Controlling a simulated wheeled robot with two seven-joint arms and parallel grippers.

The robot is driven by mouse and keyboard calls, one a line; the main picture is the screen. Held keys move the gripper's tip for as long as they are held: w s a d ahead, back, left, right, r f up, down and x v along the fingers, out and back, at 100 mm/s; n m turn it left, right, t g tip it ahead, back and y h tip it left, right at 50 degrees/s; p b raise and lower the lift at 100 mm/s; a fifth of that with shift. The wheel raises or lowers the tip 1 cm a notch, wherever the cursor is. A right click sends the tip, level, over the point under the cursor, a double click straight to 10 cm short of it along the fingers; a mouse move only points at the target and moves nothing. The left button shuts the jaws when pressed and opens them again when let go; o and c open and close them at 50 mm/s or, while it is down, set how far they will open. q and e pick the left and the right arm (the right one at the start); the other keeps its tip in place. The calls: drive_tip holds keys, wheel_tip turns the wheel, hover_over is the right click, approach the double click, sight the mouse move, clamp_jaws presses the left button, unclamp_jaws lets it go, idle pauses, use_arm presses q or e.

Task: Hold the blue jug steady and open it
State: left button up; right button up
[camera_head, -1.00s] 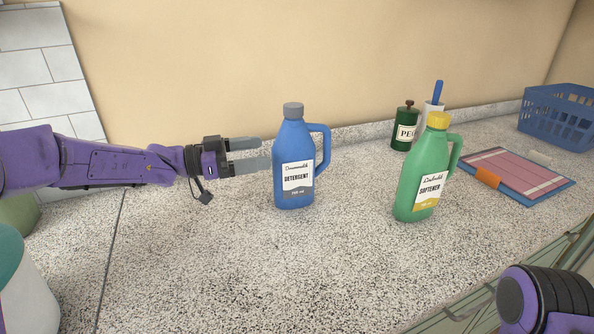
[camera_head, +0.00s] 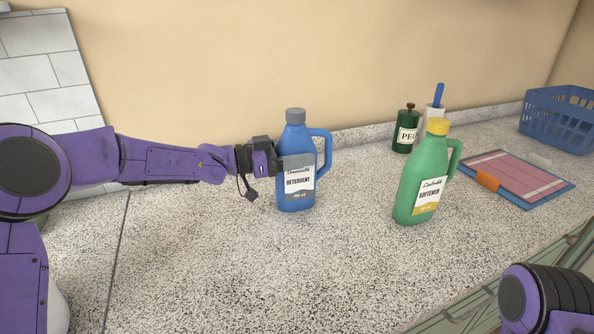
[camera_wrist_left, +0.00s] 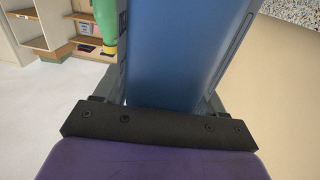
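The blue jug (camera_head: 296,199), labelled detergent, stands upright on the counter. Its grey cap (camera_head: 295,115) is on, and its handle is on the right. My left gripper (camera_head: 302,160) reaches in from the left at the upper body of the jug. One finger lies across the front, over the upper label; the far finger is hidden behind the jug. In the left wrist view the jug (camera_wrist_left: 185,50) fills the space between the fingers. I cannot tell whether both press on it. My right gripper is out of view; only part of that arm shows at the lower right.
A green softener jug (camera_head: 419,185) with a yellow cap stands to the right. Behind it are a green peg canister (camera_head: 405,133) and a white holder (camera_head: 431,113). The front of the counter (camera_head: 260,265) is clear.

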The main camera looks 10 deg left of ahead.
use_arm(q)
drive_tip(key=shift+r, duration=0.15)
drive_tip(key=shift+r, duration=0.3)
drive_tip(key=s+r+p, duration=0.9)
drive_tip(key=s+r, duration=0.3)
drive_tip(key=s, duration=0.2)
drive_tip(key=shift+p, duration=0.35)
